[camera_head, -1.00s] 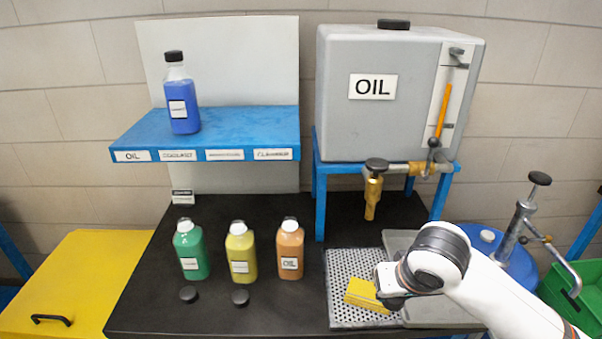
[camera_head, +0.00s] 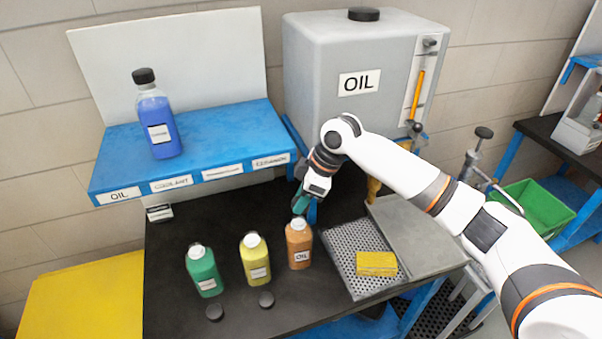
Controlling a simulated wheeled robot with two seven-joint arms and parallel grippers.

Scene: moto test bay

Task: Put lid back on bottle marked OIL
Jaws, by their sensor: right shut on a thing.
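The orange bottle marked OIL (camera_head: 299,247) stands upright on the black bench, its white neck bare on top. My right gripper (camera_head: 301,205) is just above and behind that neck, its teal fingers pointing down. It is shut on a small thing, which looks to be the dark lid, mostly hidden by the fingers. I cannot tell whether it touches the neck. My left gripper is out of view.
A yellow sponge (camera_head: 376,264) lies on the metal grate (camera_head: 350,240). A capped blue bottle (camera_head: 160,125) stands on the blue shelf (camera_head: 110,150).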

